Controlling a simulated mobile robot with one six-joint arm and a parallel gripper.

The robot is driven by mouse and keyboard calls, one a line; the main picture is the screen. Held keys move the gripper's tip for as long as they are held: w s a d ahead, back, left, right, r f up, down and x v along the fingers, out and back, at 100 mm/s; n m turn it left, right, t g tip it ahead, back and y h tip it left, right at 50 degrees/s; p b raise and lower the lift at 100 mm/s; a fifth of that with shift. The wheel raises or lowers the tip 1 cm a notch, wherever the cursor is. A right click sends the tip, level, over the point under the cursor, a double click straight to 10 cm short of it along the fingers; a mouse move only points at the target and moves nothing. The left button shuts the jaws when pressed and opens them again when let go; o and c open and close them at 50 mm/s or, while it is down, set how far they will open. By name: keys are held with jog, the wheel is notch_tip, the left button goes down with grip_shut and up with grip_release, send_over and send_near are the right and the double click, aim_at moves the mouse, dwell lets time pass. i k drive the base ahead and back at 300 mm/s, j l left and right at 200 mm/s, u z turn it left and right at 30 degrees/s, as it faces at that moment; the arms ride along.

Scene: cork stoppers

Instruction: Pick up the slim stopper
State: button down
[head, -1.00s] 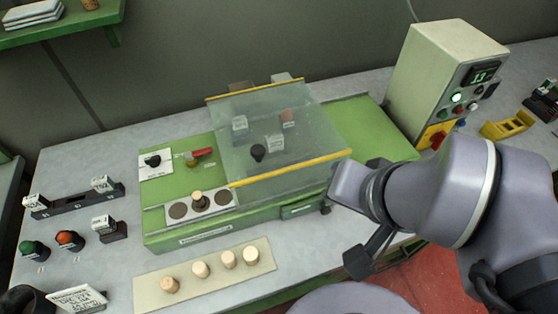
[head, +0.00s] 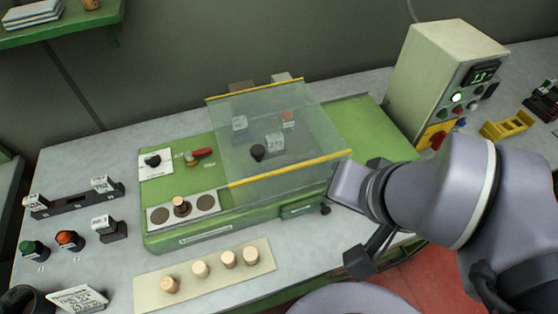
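Several pale cork stoppers stand upright in a row on a cream mat (head: 215,287) at the front of the table: a leftmost one (head: 169,285), a second (head: 200,269), a third (head: 228,258) and a rightmost one (head: 251,256). Another stopper (head: 180,203) stands on a dark disc of the pale plate (head: 164,230) at the machine's front left. I cannot tell which one is slim; they look close in width. My gripper (head: 366,257) is right of the mat, apart from all stoppers. Its fingers are small and dark, and their opening is unclear.
A green machine (head: 360,130) has a clear, yellow-edged cover (head: 240,165) over its middle. A control box (head: 425,85) stands at the back right. Labelled blocks (head: 110,228), green and orange knobs (head: 68,240) and a white card (head: 78,298) are at the left.

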aim_at(179, 202)
jog(key=u, duration=1.55)
